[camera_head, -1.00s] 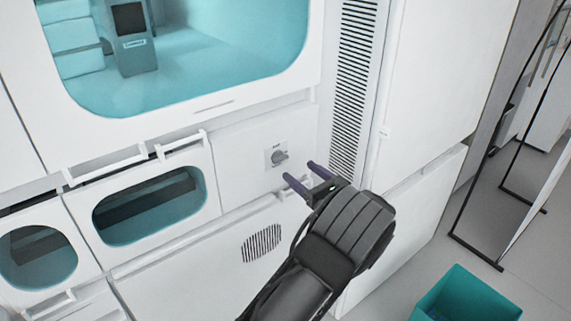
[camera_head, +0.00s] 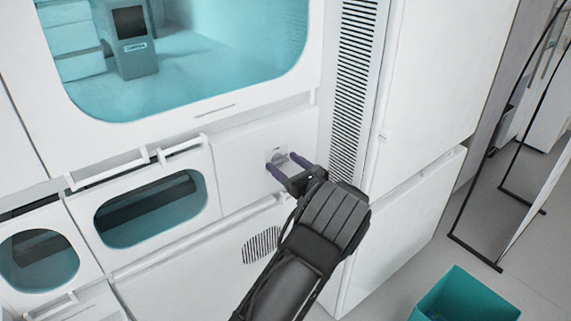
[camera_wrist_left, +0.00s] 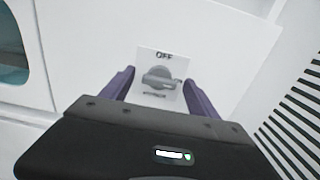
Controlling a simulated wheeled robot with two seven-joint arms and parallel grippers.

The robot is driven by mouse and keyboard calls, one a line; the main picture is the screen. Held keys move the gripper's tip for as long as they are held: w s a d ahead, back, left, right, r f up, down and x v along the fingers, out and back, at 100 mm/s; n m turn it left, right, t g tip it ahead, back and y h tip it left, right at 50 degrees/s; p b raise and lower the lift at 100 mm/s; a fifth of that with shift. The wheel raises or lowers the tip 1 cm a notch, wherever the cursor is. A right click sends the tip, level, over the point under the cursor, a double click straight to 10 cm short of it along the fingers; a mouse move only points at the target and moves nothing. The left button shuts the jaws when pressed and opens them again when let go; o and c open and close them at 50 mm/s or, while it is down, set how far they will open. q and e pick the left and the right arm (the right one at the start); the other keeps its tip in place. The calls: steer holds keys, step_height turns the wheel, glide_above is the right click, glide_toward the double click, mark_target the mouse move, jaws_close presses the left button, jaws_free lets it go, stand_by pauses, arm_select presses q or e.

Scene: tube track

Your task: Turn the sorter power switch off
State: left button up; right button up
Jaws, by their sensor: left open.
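The sorter power switch (camera_head: 277,155) is a grey rotary knob on a small light plate on the white machine front. In the left wrist view the knob (camera_wrist_left: 160,79) shows between the fingers, its handle lying roughly horizontal, with "OFF" printed above it. The lettering below it is too small to read. My left gripper (camera_head: 286,166) is open, with its two purple fingers pointing at the plate, one on each side of the knob. I cannot tell whether the fingers touch the knob or plate. In the head view the fingers partly hide the switch. My right gripper is not in view.
A slotted vent strip (camera_head: 352,85) runs up the machine right of the switch. A teal-lit window (camera_head: 190,75) is above, and smaller windows with white handles (camera_head: 150,207) are to the left. A teal bin (camera_head: 465,297) stands on the floor at lower right.

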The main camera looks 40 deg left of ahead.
arm_select(q)
steer(key=c, duration=1.4)
